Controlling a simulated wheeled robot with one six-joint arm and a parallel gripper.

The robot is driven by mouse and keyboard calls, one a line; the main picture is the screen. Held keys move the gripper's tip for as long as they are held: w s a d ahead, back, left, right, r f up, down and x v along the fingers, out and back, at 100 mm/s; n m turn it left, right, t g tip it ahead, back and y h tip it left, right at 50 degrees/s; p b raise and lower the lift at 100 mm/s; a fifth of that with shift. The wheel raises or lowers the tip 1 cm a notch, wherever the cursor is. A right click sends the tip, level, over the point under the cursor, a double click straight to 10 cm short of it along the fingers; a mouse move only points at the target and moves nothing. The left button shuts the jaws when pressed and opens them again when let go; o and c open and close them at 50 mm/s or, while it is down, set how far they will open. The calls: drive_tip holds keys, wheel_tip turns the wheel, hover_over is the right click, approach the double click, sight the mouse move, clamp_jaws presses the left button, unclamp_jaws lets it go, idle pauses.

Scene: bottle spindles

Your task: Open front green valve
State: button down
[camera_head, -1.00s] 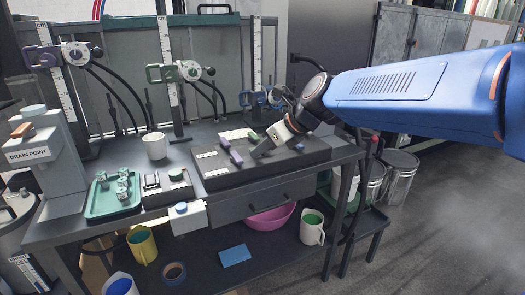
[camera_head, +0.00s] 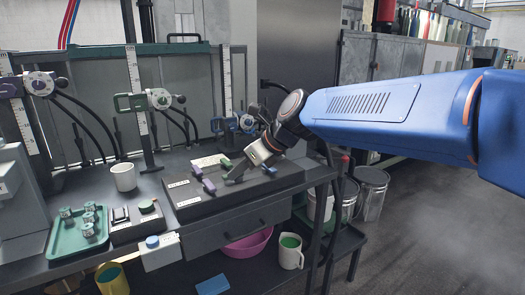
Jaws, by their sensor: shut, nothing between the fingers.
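A low black valve board (camera_head: 190,206) lies on the bench. Purple handles (camera_head: 209,186) stand on its front left part. A small green handle (camera_head: 226,162) stands just behind them, and a blue handle (camera_head: 269,171) is to the right. My gripper (camera_head: 233,174) reaches down over the board from the right, its fingers shut and empty. Its tips are close to the right of the green and purple handles; I cannot tell whether they touch. My gripper and wrist hide part of the board behind them.
A white mug (camera_head: 123,177) stands left of the board. A small black box (camera_head: 136,221) sits between tray and board. A blue-handled valve stand (camera_head: 228,122) rises behind the board.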

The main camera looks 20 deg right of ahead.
drive_tip(key=v, duration=1.4)
drive_tip(key=shift+s, duration=0.15)
drive_tip(key=shift+d, duration=0.15)
drive_tip(key=s+d+f+n+h, duration=0.3)
drive_tip(key=s+d+f+n, duration=0.2)
drive_tip(key=s+f+n, duration=0.4)
drive_tip(key=s+d+f+n+g+h, duration=0.1)
drive_tip(key=s+d+f+n+h, duration=0.2)
drive_tip(key=s+f+n, duration=0.6)
wheel_tip(320, 180, down, 7)
drive_tip(key=d+n, duration=0.1)
drive_tip(key=n, duration=0.8)
drive_tip(key=shift+d+g, duration=0.3)
drive_tip(key=shift+d, duration=0.1)
